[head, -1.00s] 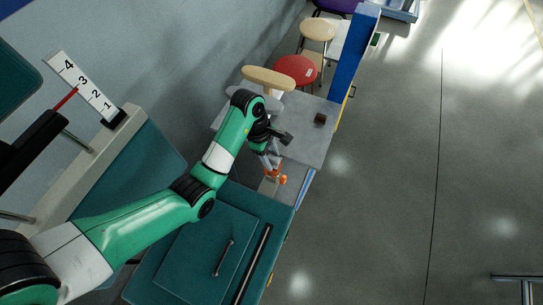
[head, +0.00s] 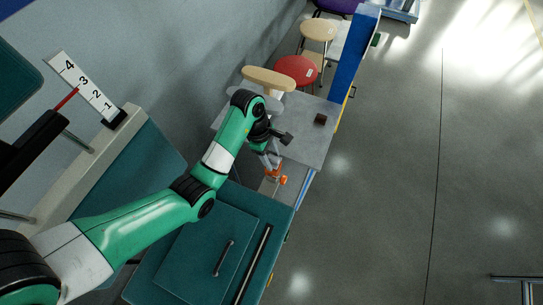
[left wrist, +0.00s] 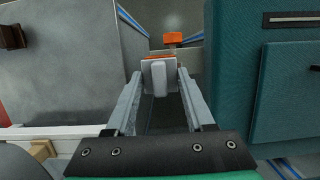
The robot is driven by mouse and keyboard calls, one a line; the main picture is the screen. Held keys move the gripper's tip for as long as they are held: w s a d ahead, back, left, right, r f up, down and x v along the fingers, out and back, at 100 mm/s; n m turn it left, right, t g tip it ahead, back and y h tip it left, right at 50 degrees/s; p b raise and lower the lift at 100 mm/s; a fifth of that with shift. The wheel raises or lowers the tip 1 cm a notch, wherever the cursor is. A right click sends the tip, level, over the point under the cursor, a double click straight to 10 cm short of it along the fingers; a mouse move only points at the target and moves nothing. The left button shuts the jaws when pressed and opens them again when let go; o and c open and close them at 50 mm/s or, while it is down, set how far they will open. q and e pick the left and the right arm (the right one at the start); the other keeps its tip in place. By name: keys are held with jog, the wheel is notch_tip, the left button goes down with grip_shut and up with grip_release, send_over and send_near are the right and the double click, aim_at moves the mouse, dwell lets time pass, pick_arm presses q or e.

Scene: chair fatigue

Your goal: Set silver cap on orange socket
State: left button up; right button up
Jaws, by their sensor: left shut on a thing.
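My left gripper (head: 272,168) reaches down beside the grey worktop. In the left wrist view its fingers (left wrist: 160,82) are closed around a pale silver-grey piece, which I take to be the silver cap (left wrist: 158,82). An orange edge shows just behind and above the cap; I cannot tell whether it touches the cap. A separate orange piece (left wrist: 172,38) stands farther off, and orange also shows just below the gripper in the head view (head: 283,180). Which orange part is the socket is unclear. The right gripper is not in view.
The grey worktop (head: 310,135) holds a small dark brown block (head: 320,119). A teal cabinet (head: 205,250) with a handle stands in front. A red stool (head: 296,70) and a tan stool stand behind. The floor to the right is open.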

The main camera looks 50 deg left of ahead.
pick_arm(q)
jog(key=shift+f+b, duration=0.55)
jog(key=o, duration=1.3)
jog(key=shift+o, duration=0.2)
jog(key=p+v, duration=1.1)
jog(key=shift+r, duration=0.35)
